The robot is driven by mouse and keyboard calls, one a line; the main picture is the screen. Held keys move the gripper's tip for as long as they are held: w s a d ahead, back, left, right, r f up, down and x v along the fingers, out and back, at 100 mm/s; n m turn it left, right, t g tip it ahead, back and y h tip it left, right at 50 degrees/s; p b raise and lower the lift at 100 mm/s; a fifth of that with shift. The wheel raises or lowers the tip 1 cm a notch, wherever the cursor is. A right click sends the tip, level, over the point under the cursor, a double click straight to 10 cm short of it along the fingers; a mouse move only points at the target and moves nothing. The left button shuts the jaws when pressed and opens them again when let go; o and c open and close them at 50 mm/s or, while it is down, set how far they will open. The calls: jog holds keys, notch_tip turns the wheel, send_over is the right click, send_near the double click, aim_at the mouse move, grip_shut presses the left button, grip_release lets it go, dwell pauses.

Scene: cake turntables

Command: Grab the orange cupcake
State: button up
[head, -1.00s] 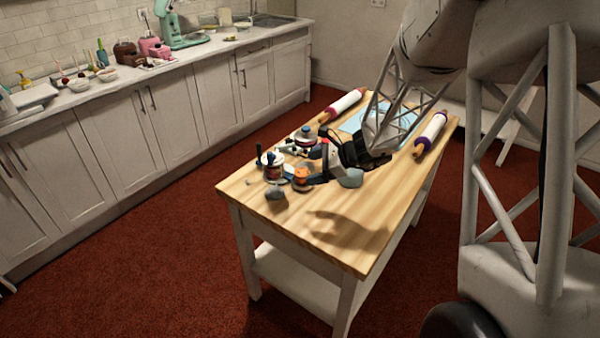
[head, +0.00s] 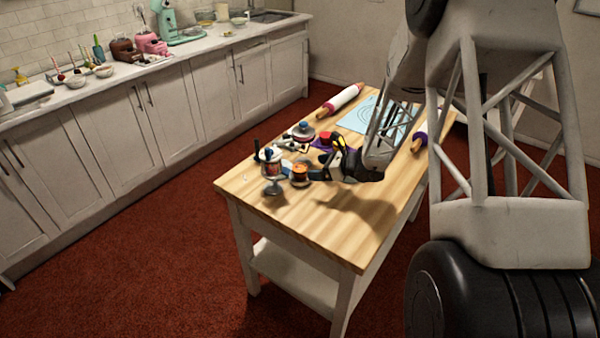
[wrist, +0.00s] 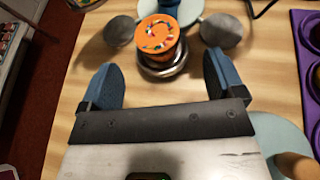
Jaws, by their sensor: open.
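A cake turntable (head: 272,180) stands left of the cupcake. A purple tray (wrist: 304,50) lies to the right in the wrist view. Rolling pins (head: 340,101) and a light blue mat (head: 355,117) lie farther back. The table's front (head: 340,240) is clear.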

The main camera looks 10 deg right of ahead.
aim_at(301, 168)
jog(key=shift+x, duration=1.2)
jog(key=shift+a, duration=0.1)
jog(key=shift+x, duration=2.55)
jog(key=shift+s, duration=0.1)
jog(key=c, duration=1.1)
jog(key=shift+r, duration=0.1)
